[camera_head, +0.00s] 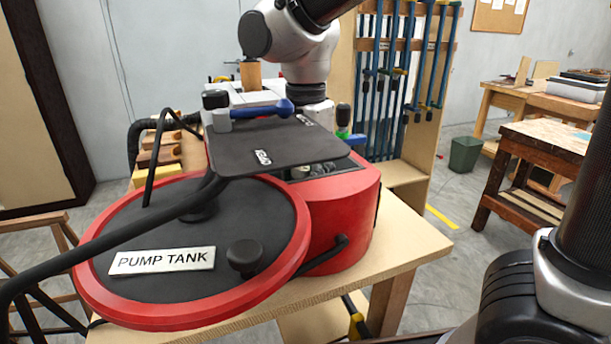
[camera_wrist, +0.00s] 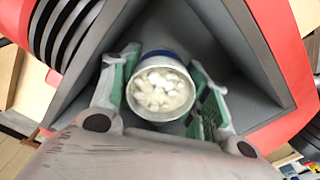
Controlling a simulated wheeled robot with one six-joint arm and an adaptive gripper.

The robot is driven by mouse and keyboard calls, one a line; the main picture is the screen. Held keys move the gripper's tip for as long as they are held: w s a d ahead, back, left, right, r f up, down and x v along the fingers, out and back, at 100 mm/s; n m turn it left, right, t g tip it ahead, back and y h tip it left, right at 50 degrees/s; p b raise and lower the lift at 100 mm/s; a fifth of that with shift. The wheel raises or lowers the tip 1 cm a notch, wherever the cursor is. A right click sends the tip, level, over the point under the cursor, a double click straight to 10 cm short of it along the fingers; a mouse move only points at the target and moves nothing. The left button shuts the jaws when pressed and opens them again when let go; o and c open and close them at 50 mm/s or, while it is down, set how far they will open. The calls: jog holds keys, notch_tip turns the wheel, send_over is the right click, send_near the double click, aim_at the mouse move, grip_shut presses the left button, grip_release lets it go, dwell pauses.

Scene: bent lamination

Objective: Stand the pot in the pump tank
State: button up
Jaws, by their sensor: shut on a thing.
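The pot (camera_wrist: 162,92), a white round tub with a blue band and pale lumps inside, shows in the wrist view. My gripper (camera_wrist: 162,76) is shut on it, with green-padded fingers on both sides. The red pump tank (camera_head: 345,215) stands on the bench in the head view. In the wrist view its red wall (camera_wrist: 277,40) and grey interior surround the pot. I cannot tell whether the pot touches the tank's floor. In the head view my arm comes down behind a black plate, and the pot cannot be made out.
A round red-rimmed lid labelled PUMP TANK (camera_head: 162,260) leans at the tank's front. The black plate (camera_head: 275,145) and a blue-handled lever (camera_head: 262,109) lie over the tank. Black hoses curve at the left. A clamp rack (camera_head: 405,75) stands behind the bench (camera_head: 420,245).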

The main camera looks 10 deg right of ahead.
aim_at(306, 164)
jog(key=shift+f, duration=0.1)
jog(key=o, duration=0.8)
jog(key=shift+c, duration=0.2)
notch_tip(306, 164, up, 12)
jog(key=shift+r, duration=0.15)
jog(key=s+d+f+m+t, duration=0.1)
jog(key=s+d+f+m, duration=0.2)
jog(key=d+m, duration=0.6)
jog(key=s+d+f+m+t, duration=0.2)
jog(key=s+d+f+m, duration=0.1)
jog(key=d+m, duration=0.5)
jog(key=s+d+f+m+t, duration=0.1)
jog(key=s+d+f+m, duration=0.2)
jog(key=d+m, duration=0.6)
jog(key=d, duration=0.5)
jog(key=shift+f+m, duration=0.25)
jog(key=shift+m, duration=0.05)
